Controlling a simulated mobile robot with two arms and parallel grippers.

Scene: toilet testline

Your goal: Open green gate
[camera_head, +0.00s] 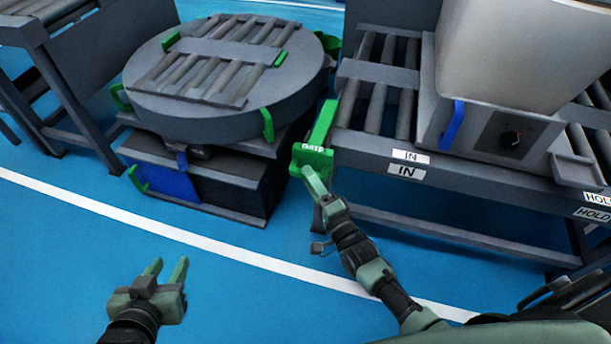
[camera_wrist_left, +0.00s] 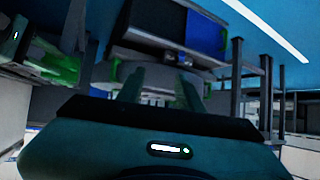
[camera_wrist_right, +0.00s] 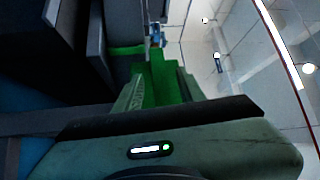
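The green gate (camera_head: 322,125) is a bar with a lettered front tab, at the left end of the roller conveyor beside the round turntable. My right gripper (camera_head: 308,172) is at the gate's front tab. In the right wrist view, the green gate (camera_wrist_right: 163,82) lies between the two spread fingers of the right gripper (camera_wrist_right: 160,80); whether either finger touches it I cannot tell. My left gripper (camera_head: 168,268) is open and empty above the blue floor, and its spread fingers also show in the left wrist view (camera_wrist_left: 160,85).
The round turntable (camera_head: 215,115) with rollers and green handles stands left of the gate. The conveyor frame (camera_head: 440,180) with IN labels and a large grey machine (camera_head: 520,55) with a blue handle (camera_head: 453,125) are at right. The blue floor in front is clear.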

